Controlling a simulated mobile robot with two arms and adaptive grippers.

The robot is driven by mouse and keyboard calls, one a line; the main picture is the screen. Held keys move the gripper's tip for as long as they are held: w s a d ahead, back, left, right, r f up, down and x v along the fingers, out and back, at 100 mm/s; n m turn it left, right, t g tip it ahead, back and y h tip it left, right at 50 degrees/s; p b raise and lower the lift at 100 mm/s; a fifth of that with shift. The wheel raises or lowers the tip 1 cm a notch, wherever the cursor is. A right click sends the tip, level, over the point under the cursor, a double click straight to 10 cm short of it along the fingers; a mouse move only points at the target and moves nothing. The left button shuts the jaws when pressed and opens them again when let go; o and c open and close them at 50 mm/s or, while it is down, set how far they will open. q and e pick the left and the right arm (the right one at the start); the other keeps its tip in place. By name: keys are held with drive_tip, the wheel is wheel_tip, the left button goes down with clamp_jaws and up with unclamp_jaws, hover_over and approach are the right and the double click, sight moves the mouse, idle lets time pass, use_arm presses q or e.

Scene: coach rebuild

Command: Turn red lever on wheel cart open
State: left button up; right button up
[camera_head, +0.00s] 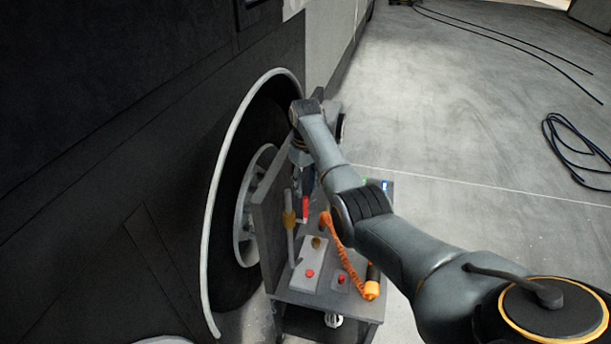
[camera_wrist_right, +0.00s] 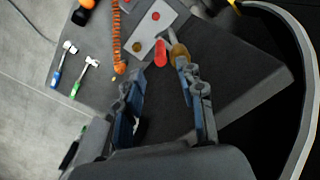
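The wheel cart (camera_head: 325,301) is a grey cart beside the large wheel, with tools on its top. The red lever (camera_head: 305,209) sticks up near the back of the cart top. In the right wrist view the red lever (camera_wrist_right: 161,54) lies just beyond the fingertips, roughly in line with the gap between them. My right gripper (camera_head: 303,184) points down over the cart, partly hidden by its own arm. In the wrist view my right gripper (camera_wrist_right: 160,68) has its two fingers apart with nothing between them. My left gripper is out of view.
The wheel (camera_head: 226,222) and dark coach side (camera_head: 110,130) stand close on the left. Open floor (camera_head: 470,130) lies to the right.

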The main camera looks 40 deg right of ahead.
drive_tip(key=shift+r, duration=1.75)
